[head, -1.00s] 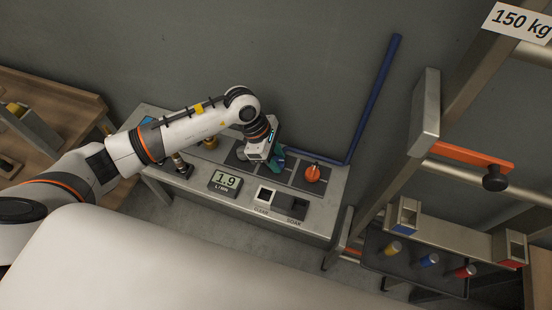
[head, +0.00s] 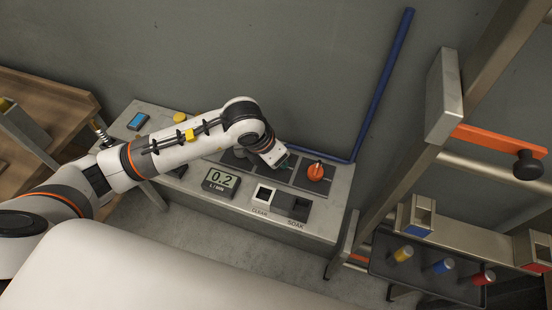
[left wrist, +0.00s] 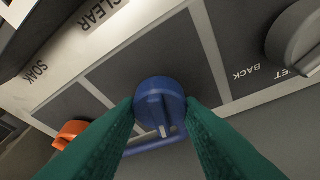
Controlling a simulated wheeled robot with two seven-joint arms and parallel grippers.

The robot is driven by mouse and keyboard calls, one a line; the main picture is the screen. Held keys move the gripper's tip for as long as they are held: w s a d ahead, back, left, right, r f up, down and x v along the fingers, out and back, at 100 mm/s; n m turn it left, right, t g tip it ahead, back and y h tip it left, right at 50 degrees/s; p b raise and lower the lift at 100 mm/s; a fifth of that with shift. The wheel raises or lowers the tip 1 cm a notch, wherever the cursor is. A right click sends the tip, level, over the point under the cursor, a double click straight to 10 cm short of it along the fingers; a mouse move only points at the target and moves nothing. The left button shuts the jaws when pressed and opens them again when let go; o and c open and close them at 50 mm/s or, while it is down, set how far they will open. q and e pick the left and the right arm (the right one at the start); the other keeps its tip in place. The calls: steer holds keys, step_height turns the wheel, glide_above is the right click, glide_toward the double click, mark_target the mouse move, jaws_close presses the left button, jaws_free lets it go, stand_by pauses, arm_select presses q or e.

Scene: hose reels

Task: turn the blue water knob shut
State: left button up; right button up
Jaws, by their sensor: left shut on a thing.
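The blue water knob (left wrist: 160,105) sits on the panel between the green fingertips of my left gripper (left wrist: 160,115) in the left wrist view. The fingers are shut on it from both sides. Its white pointer mark lies at the edge toward the bottom of that view. In the head view my left gripper (head: 280,160) is over the panel, and the knob is hidden behind it. The display (head: 220,180) reads 0.2 L/MIN. My right gripper is not in view.
An orange knob (head: 318,171) stands right of my gripper. CLEAR (head: 263,194) and SOAK (head: 292,206) squares are at the panel's front. A grey knob (left wrist: 298,40) is close by in the wrist view. A metal rack (head: 447,90) stands at right.

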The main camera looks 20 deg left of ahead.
arm_select(q)
steer(key=shift+n+t+y+b, duration=0.3)
steer(key=shift+n+y+b, duration=0.5)
steer(key=shift+n, duration=1.1)
steer(key=o, duration=1)
steer(key=shift+r+b, duration=0.1)
steer(key=shift+b, duration=0.2)
steer(key=b+v, duration=0.1)
steer(key=v, duration=1.1)
